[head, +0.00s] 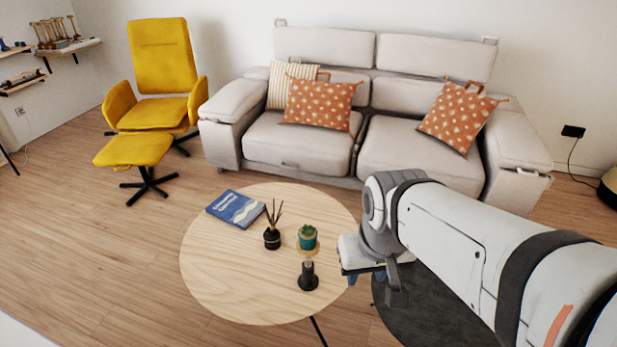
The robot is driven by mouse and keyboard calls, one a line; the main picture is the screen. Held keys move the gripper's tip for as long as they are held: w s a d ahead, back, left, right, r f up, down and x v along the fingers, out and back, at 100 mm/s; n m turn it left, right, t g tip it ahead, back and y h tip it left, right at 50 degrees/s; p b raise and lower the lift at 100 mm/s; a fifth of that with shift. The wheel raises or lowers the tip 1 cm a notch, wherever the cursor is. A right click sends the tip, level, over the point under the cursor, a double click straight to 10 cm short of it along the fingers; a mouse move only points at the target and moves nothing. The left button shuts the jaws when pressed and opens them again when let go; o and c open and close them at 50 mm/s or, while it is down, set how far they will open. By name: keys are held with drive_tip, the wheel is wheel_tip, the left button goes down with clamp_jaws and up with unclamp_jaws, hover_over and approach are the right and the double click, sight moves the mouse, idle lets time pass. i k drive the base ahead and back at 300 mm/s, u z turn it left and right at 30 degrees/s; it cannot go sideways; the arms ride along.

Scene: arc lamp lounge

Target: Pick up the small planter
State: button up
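The small planter (307,239) is a teal-green pot with a green plant on top, on the right part of the round wooden table (225,290). A tan base or saucer shows under it. My gripper (367,277) hangs to the right of the planter, by the table's right edge, apart from it. Its fingers point down and are partly hidden by my own wrist, so I cannot tell how far apart they are. I see nothing held in it.
A reed diffuser (272,238) stands left of the planter, and a dark object (308,276) stands in front of it. A blue book (236,208) lies at the table's back left. A sofa (300,140) and yellow chair (160,75) stand behind. The table's front left is clear.

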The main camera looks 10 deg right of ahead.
sight(307, 234)
drive_tip(key=z, duration=0.25)
drive_tip(key=i, duration=0.6)
drive_tip(key=z, duration=0.35)
drive_tip(key=k, duration=0.9)
drive_tip(key=z, duration=0.15)
drive_tip(key=i, duration=0.9)
drive_tip(key=u, duration=0.05)
